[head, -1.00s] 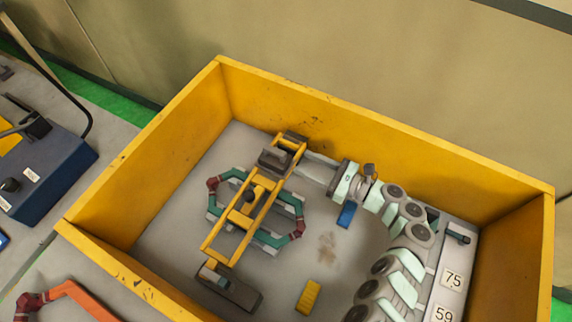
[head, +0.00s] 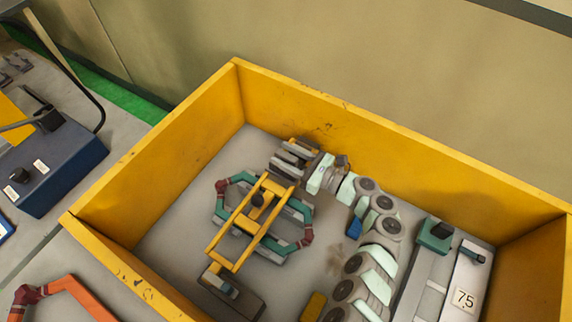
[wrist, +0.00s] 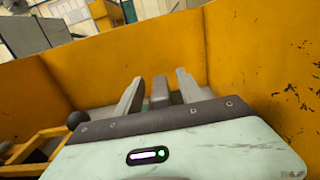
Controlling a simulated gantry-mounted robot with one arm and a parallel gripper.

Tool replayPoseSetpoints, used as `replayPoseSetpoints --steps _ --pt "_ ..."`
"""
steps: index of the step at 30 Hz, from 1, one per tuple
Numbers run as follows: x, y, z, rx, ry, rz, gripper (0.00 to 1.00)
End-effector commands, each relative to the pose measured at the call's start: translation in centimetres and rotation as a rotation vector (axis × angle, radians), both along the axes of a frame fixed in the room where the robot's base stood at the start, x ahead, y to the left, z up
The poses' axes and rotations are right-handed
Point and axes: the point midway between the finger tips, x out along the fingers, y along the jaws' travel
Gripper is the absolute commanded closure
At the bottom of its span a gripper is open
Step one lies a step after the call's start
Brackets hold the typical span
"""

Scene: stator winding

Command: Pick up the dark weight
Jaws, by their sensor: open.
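A dark block (wrist: 160,92), which looks like the dark weight, shows between my two fingers in the wrist view. In the head view it is largely hidden by my gripper (head: 285,160), at the far end of a yellow frame (head: 240,222). My gripper (wrist: 160,76) is open, with one grey finger on each side of the block. I cannot tell whether either finger touches it.
A yellow-walled box (head: 395,150) encloses the work area, its back wall close behind my gripper. A green ring-shaped part (head: 298,208) lies under the frame. A round dark knob (head: 257,199) stands on the frame. A grey bar labelled 75 (head: 464,298) lies at right.

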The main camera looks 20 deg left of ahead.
Motion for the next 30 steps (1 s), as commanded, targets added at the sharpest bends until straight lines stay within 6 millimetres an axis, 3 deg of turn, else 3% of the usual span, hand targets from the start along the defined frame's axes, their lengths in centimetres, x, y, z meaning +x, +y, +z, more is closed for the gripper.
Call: replayPoseSetpoints --steps 5,21,30 --pt "0.03 -0.07 0.03 -0.001 0.0 -0.001 0.55" --pt "0.02 -0.1 0.02 0.0 -0.001 -0.001 0.99" --pt "0.01 -0.1 0.02 0.0 -0.001 -0.001 1.0"
